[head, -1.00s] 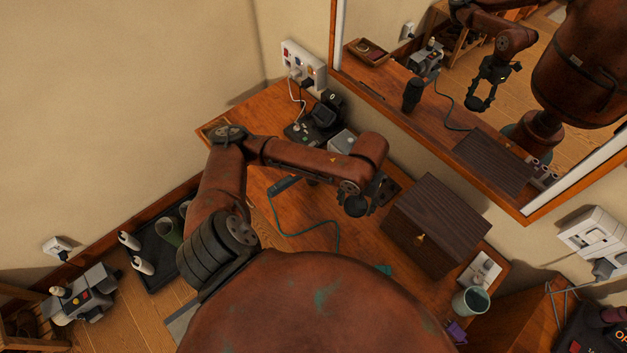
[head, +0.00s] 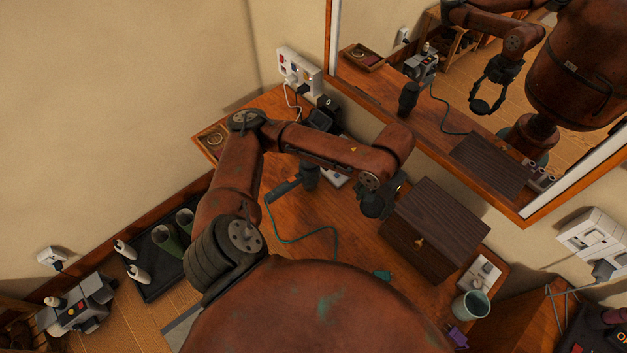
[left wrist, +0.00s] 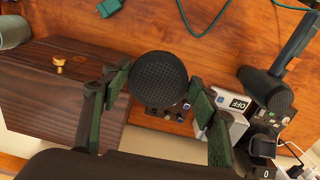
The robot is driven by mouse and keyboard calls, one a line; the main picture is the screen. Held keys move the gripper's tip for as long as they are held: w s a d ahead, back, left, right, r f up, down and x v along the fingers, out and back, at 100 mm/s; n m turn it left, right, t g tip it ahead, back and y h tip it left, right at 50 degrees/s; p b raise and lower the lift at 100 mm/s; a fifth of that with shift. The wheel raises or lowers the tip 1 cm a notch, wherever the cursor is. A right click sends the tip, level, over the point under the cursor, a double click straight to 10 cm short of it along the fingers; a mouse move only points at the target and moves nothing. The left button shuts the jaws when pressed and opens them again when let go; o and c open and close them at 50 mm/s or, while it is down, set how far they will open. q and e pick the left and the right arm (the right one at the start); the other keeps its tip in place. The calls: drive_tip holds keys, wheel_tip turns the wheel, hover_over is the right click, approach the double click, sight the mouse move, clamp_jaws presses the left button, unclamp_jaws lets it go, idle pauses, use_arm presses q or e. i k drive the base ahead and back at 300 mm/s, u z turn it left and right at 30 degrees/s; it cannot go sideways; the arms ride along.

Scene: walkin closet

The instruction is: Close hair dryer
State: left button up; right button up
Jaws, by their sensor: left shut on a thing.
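The hair dryer (head: 284,189) stands on the wooden table with its dark handle out to the side and a green cord running off it. My left arm hides part of it. It also shows at the right of the left wrist view (left wrist: 266,91). My left gripper (head: 377,206) is beside the dark wooden box, apart from the hair dryer. In the left wrist view its fingers (left wrist: 158,98) are shut on a round black thing with a mesh face (left wrist: 158,78). My right gripper is not in view.
The dark wooden box (head: 435,225) stands close to the left gripper's right. A grey box marked OFF (left wrist: 232,125) is near the hair dryer. A teal cup (head: 470,305) stands at the right edge. The mirror (head: 440,115) hangs behind. The table's front middle is mostly clear.

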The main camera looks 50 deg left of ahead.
sight(308, 174)
drive_tip(key=z, duration=2.15)
drive_tip(key=k, duration=1.9)
drive_tip(key=u, duration=2.1)
